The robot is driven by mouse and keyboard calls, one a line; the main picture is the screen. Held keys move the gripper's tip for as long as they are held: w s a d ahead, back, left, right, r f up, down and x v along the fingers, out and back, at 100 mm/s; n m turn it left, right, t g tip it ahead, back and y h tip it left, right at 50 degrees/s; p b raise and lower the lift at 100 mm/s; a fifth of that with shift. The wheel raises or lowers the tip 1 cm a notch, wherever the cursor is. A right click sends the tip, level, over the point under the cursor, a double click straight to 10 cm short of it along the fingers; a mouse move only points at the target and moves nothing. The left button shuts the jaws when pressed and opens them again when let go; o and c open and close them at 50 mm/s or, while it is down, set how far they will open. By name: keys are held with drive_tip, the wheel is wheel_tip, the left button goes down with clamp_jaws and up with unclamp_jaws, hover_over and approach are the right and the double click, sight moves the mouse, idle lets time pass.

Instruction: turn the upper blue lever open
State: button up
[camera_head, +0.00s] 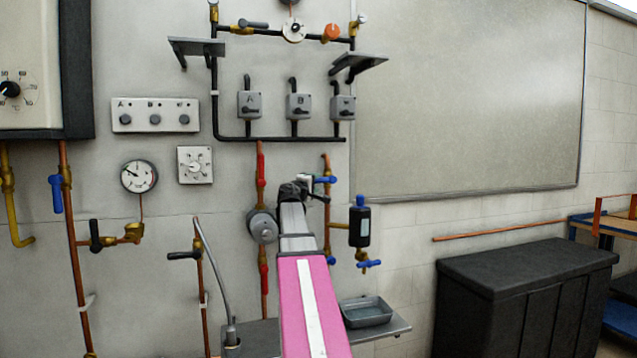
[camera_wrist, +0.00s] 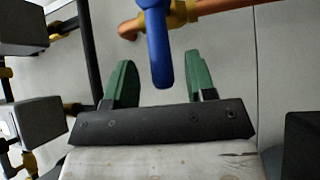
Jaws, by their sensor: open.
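The upper blue lever (camera_head: 326,180) sits on a brass valve of the copper pipe, just right of my gripper (camera_head: 310,188) in the head view. In the wrist view the blue lever (camera_wrist: 158,48) hangs down from its brass fitting. Its lower end shows between the two green fingers of my gripper (camera_wrist: 159,65). The fingers are apart, with visible gaps on both sides of the lever. I cannot tell how deep the lever sits between them. Part of the valve is hidden behind my gripper in the head view.
A round grey pump (camera_head: 262,226) is left of my arm. A black cylinder with a blue cap (camera_head: 360,222) and a lower blue lever (camera_head: 369,263) are right. A grey tray (camera_head: 366,312) rests on a shelf below. Grey switch boxes (camera_head: 298,106) are above.

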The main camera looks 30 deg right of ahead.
sight(318, 181)
drive_tip(key=x, duration=0.4)
clamp_jaws()
drive_tip(key=shift+a, duration=0.15)
